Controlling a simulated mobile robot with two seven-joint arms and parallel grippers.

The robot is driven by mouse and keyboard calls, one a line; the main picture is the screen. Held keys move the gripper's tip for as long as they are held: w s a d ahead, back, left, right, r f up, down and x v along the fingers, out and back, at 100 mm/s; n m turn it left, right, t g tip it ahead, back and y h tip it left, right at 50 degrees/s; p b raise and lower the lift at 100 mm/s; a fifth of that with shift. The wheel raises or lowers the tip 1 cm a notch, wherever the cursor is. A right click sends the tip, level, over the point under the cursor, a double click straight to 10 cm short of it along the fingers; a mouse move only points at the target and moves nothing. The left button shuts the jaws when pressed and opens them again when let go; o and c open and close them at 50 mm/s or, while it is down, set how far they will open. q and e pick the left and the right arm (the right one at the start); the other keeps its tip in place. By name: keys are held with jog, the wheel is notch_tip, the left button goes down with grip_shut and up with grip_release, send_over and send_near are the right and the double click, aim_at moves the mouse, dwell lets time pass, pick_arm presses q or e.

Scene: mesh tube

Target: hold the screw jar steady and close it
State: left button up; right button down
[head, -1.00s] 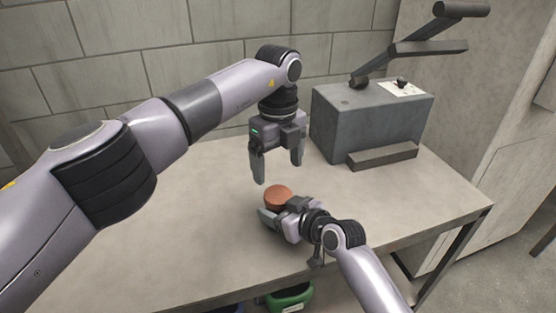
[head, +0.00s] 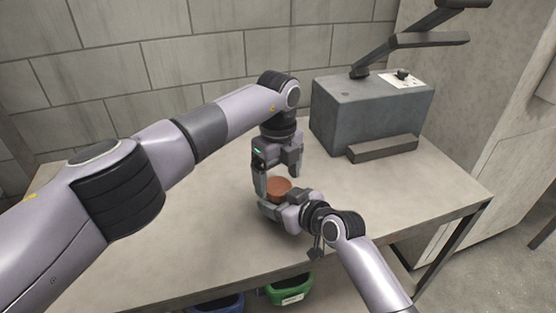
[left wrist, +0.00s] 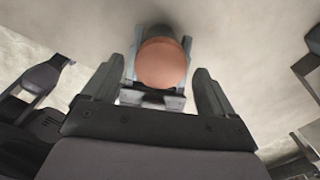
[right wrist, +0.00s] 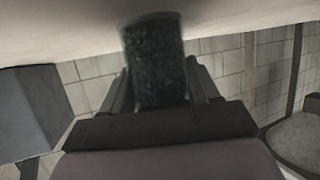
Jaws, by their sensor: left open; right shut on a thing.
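The screw jar (right wrist: 155,60) shows as a dark, speckled cylinder in the right wrist view. Its round copper-brown lid (head: 279,188) is on top in the head view, and it also shows in the left wrist view (left wrist: 161,64). My right gripper (head: 270,205) is shut on the jar from the side, low on the table. My left gripper (head: 278,185) points down from above, open, with its fingers on either side of the lid and apart from it in the left wrist view. Whether the lid is fully seated cannot be told.
A grey box-shaped machine (head: 365,115) with a dark lever arm stands at the back right of the table (head: 170,230). A green bin (head: 290,289) and a blue bin (head: 218,303) are below the front edge. The table's left part is clear.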

pick_arm(q)
jog(key=shift+f, duration=0.95)
jog(key=c, duration=1.1)
jog(key=shift+m, duration=1.7)
jog(key=shift+c, duration=0.2)
jog(key=o, duration=1.2)
jog(key=shift+r, duration=2.3)
jog(key=shift+o, duration=0.9)
